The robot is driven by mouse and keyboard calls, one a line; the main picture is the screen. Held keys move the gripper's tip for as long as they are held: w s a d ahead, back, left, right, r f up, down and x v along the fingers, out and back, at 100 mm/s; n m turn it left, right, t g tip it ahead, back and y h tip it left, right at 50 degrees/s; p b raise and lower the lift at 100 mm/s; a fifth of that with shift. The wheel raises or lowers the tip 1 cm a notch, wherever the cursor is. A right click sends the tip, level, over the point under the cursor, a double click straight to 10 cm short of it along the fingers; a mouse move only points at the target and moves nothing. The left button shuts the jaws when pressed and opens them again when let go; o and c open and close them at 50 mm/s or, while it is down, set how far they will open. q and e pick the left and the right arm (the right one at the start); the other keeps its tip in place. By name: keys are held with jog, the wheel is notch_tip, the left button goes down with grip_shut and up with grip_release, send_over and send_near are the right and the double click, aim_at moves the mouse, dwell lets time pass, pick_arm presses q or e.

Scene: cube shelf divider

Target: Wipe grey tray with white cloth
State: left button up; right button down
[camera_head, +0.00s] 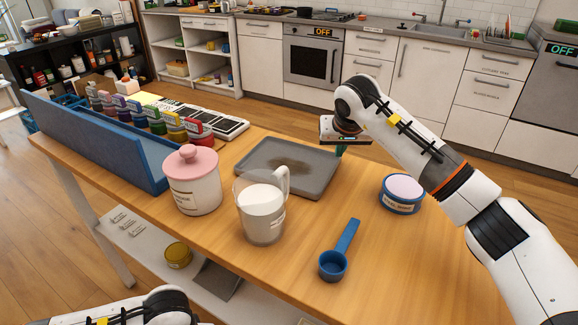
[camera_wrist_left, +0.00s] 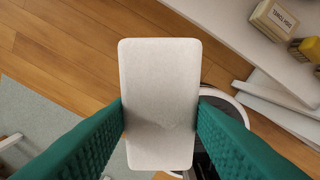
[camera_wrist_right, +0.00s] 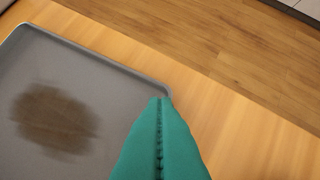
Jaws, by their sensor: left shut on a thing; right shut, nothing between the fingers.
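The grey tray (camera_head: 318,178) lies flat on the wooden table, with a dark brown stain (camera_head: 288,165) in its middle. The tray (camera_wrist_right: 100,75) and its stain (camera_wrist_right: 54,118) also show in the right wrist view. My right gripper (camera_head: 341,149) is shut and empty at the tray's far right corner; its green fingers (camera_wrist_right: 161,100) are pressed together there. Whether they touch the rim I cannot tell. My left gripper (camera_wrist_left: 160,118) is shut on the white cloth (camera_wrist_left: 158,75), a rounded rectangular pad between its green fingers. The pad is above the floor, outside the head view.
A glass measuring jug (camera_head: 262,215), pink-lidded canister (camera_head: 193,180) and blue scoop (camera_head: 337,255) stand or lie in front of the tray. Several paint bottles (camera_head: 155,120) and a blue panel (camera_head: 95,135) are at left.

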pick_arm(q)
jog(key=shift+f, duration=0.25)
pick_arm(e)
jog(key=shift+f, duration=0.45)
